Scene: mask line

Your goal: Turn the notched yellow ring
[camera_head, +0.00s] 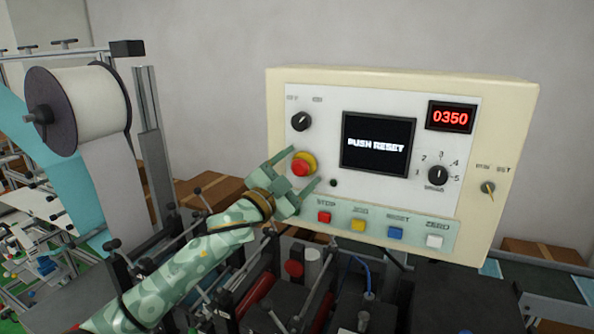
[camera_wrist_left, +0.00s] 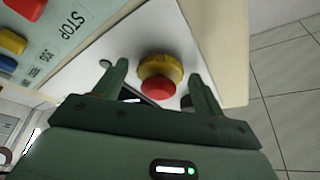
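The notched yellow ring (camera_head: 311,158) sits around the base of a red mushroom button (camera_head: 300,168) on the left side of the control panel. In the left wrist view the yellow ring (camera_wrist_left: 160,66) and red button (camera_wrist_left: 158,89) lie between the two fingers. My left gripper (camera_head: 295,168) is open, with one finger on each side of the ring. No finger is seen touching the ring; the exact gap cannot be told. My right gripper is in neither view.
The cream control box (camera_head: 400,74) carries a screen (camera_head: 378,143) reading PUSH RESET, a red 0350 display (camera_head: 450,117), two black knobs and a key switch (camera_head: 488,188). Below the ring is a row of coloured buttons (camera_head: 358,225). Machine parts and rollers stand beneath the box.

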